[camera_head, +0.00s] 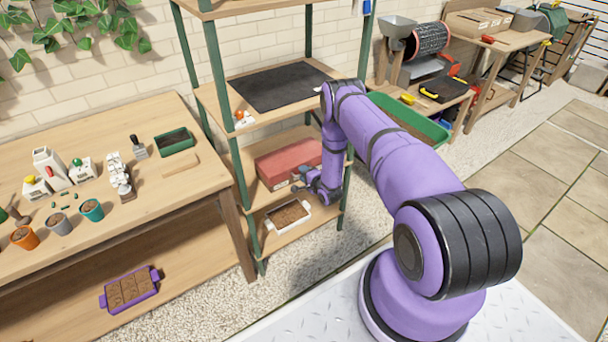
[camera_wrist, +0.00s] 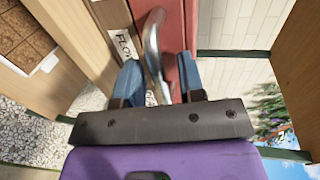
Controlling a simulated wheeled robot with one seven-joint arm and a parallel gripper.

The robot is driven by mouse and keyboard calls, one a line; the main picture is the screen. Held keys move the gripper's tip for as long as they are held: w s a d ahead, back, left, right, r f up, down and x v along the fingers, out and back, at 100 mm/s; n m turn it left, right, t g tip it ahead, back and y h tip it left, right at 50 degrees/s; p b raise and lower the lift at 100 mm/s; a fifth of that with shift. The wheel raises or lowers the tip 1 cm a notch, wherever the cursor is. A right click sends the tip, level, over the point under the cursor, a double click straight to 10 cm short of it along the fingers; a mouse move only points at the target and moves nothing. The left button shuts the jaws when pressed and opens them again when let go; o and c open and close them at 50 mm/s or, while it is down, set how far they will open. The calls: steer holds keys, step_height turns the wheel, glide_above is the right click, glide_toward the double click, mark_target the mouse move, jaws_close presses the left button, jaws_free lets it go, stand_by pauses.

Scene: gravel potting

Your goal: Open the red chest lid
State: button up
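The red chest (camera_head: 285,162) sits on a middle shelf of the green-posted rack, its lid closed as far as I can see. My gripper (camera_head: 303,184) is at the chest's front right side. In the wrist view the red chest (camera_wrist: 180,25) is close ahead, with a curved metal handle (camera_wrist: 152,45) in front of it. My gripper (camera_wrist: 160,78) has its two blue fingers apart, one on each side of the handle. Red surface shows between the handle and the right finger, so the fingers do not look closed on it.
The rack's posts and shelves (camera_head: 262,95) stand close around my arm. A white tray of soil (camera_head: 288,215) is on the shelf below the chest. A label (camera_wrist: 122,45) shows beside the handle. A wooden table (camera_head: 100,215) with pots stands left.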

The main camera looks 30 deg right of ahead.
steer(key=shift+w, duration=0.15)
steer(key=shift+c, duration=0.4)
jaws_close()
